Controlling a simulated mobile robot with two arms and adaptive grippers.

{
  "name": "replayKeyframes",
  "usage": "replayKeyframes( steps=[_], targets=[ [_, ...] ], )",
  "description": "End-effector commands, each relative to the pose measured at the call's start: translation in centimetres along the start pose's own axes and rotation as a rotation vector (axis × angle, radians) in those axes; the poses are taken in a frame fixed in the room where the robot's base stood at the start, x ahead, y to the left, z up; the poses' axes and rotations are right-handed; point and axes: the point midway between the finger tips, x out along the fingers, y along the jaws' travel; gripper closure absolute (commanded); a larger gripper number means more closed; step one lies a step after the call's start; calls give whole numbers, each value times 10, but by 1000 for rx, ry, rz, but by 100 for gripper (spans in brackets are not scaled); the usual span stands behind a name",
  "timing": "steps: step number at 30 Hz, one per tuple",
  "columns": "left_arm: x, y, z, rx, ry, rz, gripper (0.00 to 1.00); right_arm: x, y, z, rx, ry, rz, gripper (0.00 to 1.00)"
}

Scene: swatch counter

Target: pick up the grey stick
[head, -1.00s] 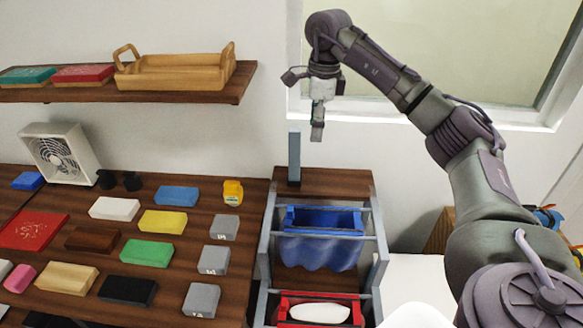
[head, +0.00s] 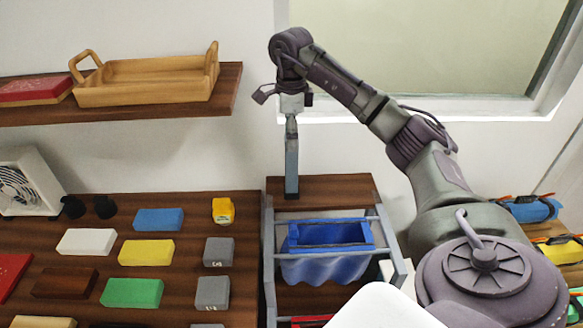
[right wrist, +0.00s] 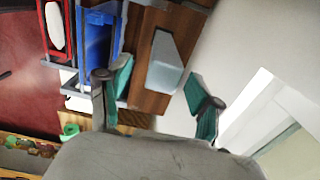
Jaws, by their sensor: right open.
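The grey stick (head: 291,168) stands upright on the wooden top of the rack, near its back left, in the head view. My right gripper (head: 291,128) is just above the stick, lined up with its top. In the right wrist view the stick (right wrist: 165,62) shows between the two teal-padded fingers of the open gripper (right wrist: 160,88), with a gap on both sides. I cannot tell whether the fingertips reach down past its top. My left gripper is not in view.
A blue bin (head: 328,240) hangs in the grey-railed rack in front of the stick. The counter (head: 195,270) at left holds several coloured blocks and a fan (head: 22,185). A wooden tray (head: 150,82) sits on the wall shelf. The wall is close behind the stick.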

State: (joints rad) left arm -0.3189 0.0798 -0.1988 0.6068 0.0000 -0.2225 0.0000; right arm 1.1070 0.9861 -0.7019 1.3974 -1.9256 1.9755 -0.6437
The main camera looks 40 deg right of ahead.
Motion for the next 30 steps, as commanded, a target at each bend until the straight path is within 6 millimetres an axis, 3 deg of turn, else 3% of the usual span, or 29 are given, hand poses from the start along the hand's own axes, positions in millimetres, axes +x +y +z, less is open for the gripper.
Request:
replayKeyframes(
  steps=[5, 11, 15, 23, 30],
  targets=[
    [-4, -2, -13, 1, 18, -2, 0, 10, 0, 0, 0, 1, 1, 35],
    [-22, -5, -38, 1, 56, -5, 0, 38, -2, -3, 0, 2, 4, 35],
    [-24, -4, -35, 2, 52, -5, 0, 55, -3, -3, 0, 1, 1, 35],
    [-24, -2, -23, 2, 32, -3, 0, 59, -3, -3, 0, -1, -1, 35],
    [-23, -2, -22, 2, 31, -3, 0, 59, -3, -2, 0, -1, -1, 72]
  ],
)
